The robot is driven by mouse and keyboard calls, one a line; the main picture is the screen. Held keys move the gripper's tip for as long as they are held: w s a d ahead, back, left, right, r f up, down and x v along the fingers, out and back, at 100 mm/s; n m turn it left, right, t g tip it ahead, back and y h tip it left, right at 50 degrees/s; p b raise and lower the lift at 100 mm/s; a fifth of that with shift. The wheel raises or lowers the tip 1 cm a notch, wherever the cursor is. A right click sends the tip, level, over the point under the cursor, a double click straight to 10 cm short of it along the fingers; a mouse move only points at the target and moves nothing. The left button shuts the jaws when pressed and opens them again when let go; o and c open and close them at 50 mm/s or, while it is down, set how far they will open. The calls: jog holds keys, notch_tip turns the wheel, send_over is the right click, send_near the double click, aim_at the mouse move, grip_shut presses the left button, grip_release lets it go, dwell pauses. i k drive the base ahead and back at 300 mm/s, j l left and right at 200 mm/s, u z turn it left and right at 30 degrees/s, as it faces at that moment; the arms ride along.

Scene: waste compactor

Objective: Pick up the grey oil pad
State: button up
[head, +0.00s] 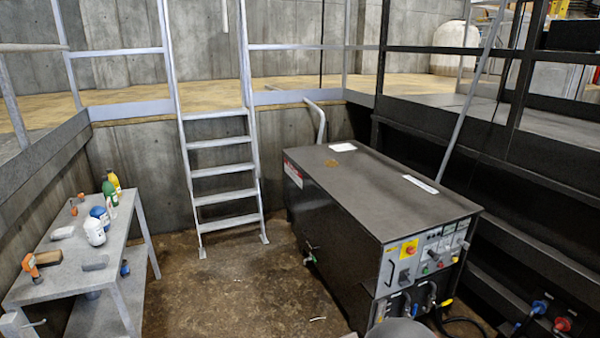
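A small grey pad-like block (95,263) lies flat near the front right of the grey table (75,255) on the left. It looks like the grey oil pad. A second, paler grey piece (62,233) lies farther back on the same table; I cannot tell exactly what it is. Nothing touches the grey block. My gripper is not in view, so its opening and what it may hold do not show.
White, blue, green and yellow bottles (95,232) stand at the table's back right. An orange-handled tool (31,265) lies at its left. A dark machine cabinet (375,195) stands right of the open floor (240,290). A ladder (220,160) leans behind.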

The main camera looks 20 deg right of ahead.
aim_at(99, 261)
jog(key=i+u, duration=0.1)
jog(key=u, duration=0.55)
jog(key=i+l+u, duration=0.1)
jog(key=i+u, duration=0.25)
jog(key=i+l+u, duration=0.3)
jog(key=i, duration=0.15)
jog(key=i+l+u, duration=0.35)
jog(key=i+l, duration=0.5)
jog(key=i+l+u, duration=0.1)
jog(key=i+l, duration=0.8)
jog(key=l, duration=0.25)
jog(key=i+j+u, duration=0.05)
